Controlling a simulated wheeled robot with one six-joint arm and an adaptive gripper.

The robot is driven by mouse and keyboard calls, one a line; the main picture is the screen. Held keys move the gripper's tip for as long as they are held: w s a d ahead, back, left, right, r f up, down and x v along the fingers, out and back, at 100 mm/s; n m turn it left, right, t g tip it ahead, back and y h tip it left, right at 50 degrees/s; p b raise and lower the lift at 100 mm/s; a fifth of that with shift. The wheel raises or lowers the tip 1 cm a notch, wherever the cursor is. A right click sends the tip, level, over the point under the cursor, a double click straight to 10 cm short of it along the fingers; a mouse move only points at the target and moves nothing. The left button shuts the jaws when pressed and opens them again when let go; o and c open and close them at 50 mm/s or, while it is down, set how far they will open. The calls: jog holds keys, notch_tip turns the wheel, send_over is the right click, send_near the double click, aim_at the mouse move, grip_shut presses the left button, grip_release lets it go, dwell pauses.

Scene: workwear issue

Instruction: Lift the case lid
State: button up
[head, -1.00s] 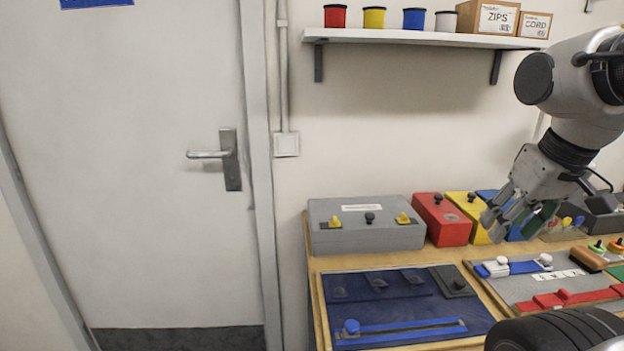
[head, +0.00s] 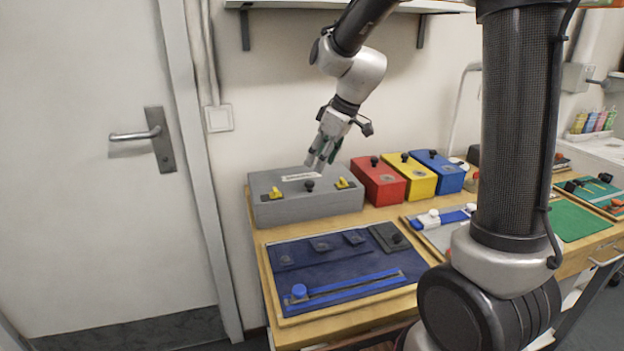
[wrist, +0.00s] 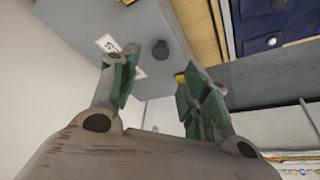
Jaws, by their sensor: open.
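The grey case (head: 300,208) stands at the back left of the workbench with its lid down. A black knob (head: 309,185) sits on the lid between two yellow latches (head: 275,193) and (head: 342,183). My gripper (head: 318,165) is just above the lid, behind the knob in the head view, apart from it as far as I can see. In the wrist view my gripper (wrist: 155,85) has its green-padded fingers spread with nothing between them. The black knob (wrist: 160,50) shows beyond the fingertips, and the case lid (wrist: 110,20) lies behind it.
Red (head: 378,183), yellow (head: 412,176) and blue (head: 440,170) boxes with black knobs stand right of the case. A navy board (head: 340,265) with pockets and a blue zip strip lies in front. A shelf (head: 340,6) hangs above.

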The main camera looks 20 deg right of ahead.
aim_at(310, 182)
jog(key=x, duration=0.7)
jog(key=shift+f, duration=0.25)
jog(key=shift+c, duration=0.3)
grip_shut()
